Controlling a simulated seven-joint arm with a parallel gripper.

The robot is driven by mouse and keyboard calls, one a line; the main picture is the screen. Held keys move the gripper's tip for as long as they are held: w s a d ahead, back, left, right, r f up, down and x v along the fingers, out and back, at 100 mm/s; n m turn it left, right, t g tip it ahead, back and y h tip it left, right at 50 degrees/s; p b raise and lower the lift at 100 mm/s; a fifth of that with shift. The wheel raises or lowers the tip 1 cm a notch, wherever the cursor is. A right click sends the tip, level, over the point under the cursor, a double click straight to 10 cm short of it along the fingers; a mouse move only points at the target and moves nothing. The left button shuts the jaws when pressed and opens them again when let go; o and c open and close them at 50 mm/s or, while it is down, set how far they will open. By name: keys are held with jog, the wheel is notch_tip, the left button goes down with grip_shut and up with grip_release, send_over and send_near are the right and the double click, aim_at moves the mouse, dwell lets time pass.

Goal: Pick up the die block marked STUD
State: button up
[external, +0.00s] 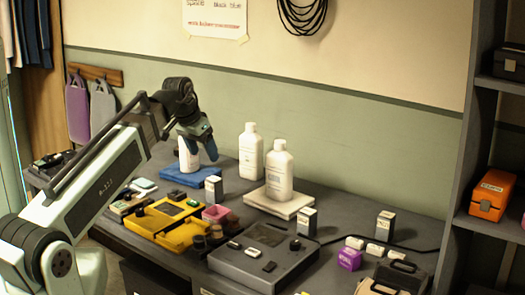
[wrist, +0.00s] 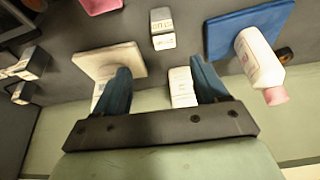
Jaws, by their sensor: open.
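Several small dark-and-white blocks with labels stand on the grey table. In the external view one is in the middle (external: 213,188), one near the grey case (external: 307,221) and one at the right (external: 383,226). Their labels are too small for me to tell which reads STUD. My gripper (external: 197,148) is open and empty, high over the back of the table near the blue pad. In the wrist view my gripper (wrist: 160,66) has both fingers spread apart, and a labelled block (wrist: 162,28) stands beyond the fingertips, not between them.
White bottles stand at the back, one (external: 250,150) behind another (external: 279,175) on a white slab (external: 262,203). A third bottle (wrist: 258,58) is at the blue pad (wrist: 214,30). A yellow tray (external: 160,238), a pink container (external: 216,213) and a grey case (external: 250,275) crowd the front.

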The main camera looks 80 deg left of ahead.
aim_at(212, 180)
jog(key=x, duration=0.8)
jog(key=shift+s+f, duration=0.15)
jog(key=shift+f, duration=0.15)
jog(key=shift+a, duration=0.1)
jog(key=shift+f, duration=0.2)
jog(key=shift+s+x, duration=0.2)
jog(key=shift+x, duration=2.25)
jog(key=shift+c, duration=0.4)
jog(key=c, duration=1.1)
jog(key=shift+r, duration=0.1)
